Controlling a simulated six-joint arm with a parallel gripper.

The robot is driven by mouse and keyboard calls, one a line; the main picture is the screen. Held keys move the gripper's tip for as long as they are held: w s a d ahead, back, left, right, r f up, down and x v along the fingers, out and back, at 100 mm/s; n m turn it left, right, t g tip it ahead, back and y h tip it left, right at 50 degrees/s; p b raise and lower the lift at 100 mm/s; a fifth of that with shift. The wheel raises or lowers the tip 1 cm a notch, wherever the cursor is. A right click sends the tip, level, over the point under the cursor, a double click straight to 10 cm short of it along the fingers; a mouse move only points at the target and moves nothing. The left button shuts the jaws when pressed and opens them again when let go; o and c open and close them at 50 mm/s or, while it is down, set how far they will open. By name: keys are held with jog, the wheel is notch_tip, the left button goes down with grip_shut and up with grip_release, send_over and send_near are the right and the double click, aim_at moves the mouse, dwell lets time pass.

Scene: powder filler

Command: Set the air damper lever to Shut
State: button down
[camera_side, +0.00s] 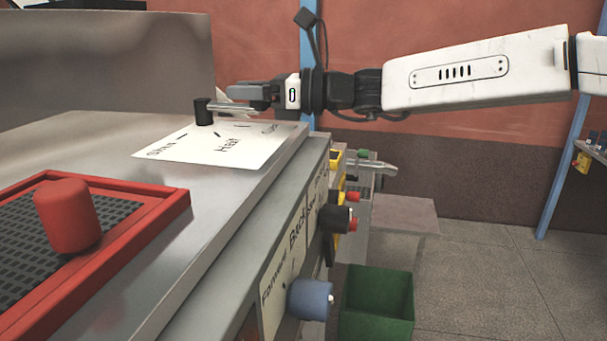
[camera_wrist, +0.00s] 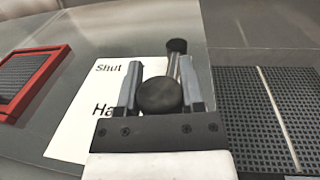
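The air damper lever has a black upright pivot (camera_side: 203,111) and a silver rod reaching from it toward my gripper (camera_side: 258,95). In the wrist view the pivot (camera_wrist: 177,46) is at the top, and the lever's black ball knob (camera_wrist: 160,96) lies between the two fingers of my gripper (camera_wrist: 160,75). The fingers straddle the knob closely on both sides; whether they press on it I cannot tell. A white label (camera_side: 190,154) under the lever reads "Shut" and "Half"; its third marking is unreadable. The rod points away from "Shut", toward the panel's right side.
A red-framed grille (camera_side: 150,215) with a red knob (camera_side: 66,215) is on the near left of the metal top. Below the edge are a blue knob (camera_side: 310,299), a black knob (camera_side: 333,218) and a green bin (camera_side: 377,303). A dark mesh (camera_wrist: 265,115) lies right in the wrist view.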

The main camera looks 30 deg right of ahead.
jog(key=shift+a, duration=0.15)
jog(key=shift+s+a+r+m+t+h, duration=0.15)
jog(key=shift+s+a+m+t+h, duration=0.1)
jog(key=shift+m+t+h, duration=0.35)
jog(key=shift+s+a+r+m+t+h, duration=0.15)
jog(key=shift+a+m+t+h, duration=0.2)
jog(key=shift+t, duration=0.35)
jog(key=shift+m+h, duration=0.25)
jog(key=shift+h, duration=0.1)
jog(key=shift+s+a+f+m+t+h, duration=0.1)
jog(key=shift+s+a+m+t+h, duration=0.1)
jog(key=shift+a+m+t+h, duration=0.15)
jog(key=shift+c, duration=1.1)
grip_release()
jog(key=shift+d, duration=0.1)
jog(key=shift+f, duration=0.1)
jog(key=shift+v, duration=3.9)
